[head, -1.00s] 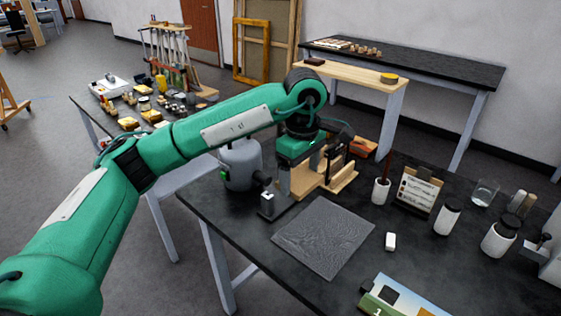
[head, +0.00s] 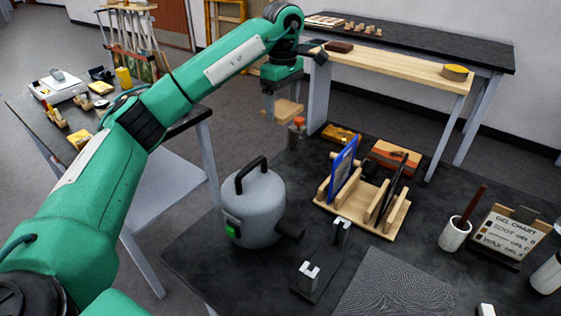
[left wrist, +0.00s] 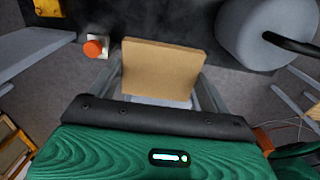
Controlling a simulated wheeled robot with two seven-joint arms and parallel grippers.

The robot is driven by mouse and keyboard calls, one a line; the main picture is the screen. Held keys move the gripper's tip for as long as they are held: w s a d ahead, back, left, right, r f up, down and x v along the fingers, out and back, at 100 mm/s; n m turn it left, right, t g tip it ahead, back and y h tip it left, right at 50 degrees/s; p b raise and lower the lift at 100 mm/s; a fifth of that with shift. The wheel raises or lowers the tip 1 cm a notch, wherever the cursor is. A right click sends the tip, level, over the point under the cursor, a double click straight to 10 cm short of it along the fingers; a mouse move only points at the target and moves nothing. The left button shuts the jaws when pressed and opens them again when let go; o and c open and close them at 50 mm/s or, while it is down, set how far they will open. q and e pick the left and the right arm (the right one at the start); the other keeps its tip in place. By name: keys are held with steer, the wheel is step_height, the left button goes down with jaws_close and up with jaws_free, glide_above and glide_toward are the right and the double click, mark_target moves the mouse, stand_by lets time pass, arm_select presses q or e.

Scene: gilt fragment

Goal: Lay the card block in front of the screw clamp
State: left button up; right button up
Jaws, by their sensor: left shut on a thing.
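My left gripper (head: 283,88) is shut on a flat tan block (head: 288,108), which looks like the card block. It holds the block beyond the wooden rack, near the table's far left edge. In the left wrist view the block (left wrist: 162,68) sits between the two fingers (left wrist: 160,92). A small pale piece with an orange-red knob (left wrist: 94,48), possibly the screw clamp, stands left of the block there. In the head view this knobbed piece (head: 298,128) is just right of and below the block, partly hard to make out. My right gripper is out of view.
A grey canister (head: 262,212) with a black handle stands nearer me. The wooden rack (head: 388,222) holds a blue panel and a dark panel. An orange-brown box (head: 394,158) lies behind it. Two small metal-topped holders and a grey mat (head: 395,290) are in front.

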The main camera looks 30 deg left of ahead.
arm_select(q)
steer(key=shift+w+a, duration=0.3)
steer(key=shift+w+f, duration=0.1)
steer(key=shift+f, duration=0.25)
step_height(320, 180, down, 5)
glide_above(281, 171)
step_height(281, 171, down, 9)
steer(key=shift+f, duration=0.1)
step_height(281, 171, down, 4)
steer(key=shift+f, duration=0.45)
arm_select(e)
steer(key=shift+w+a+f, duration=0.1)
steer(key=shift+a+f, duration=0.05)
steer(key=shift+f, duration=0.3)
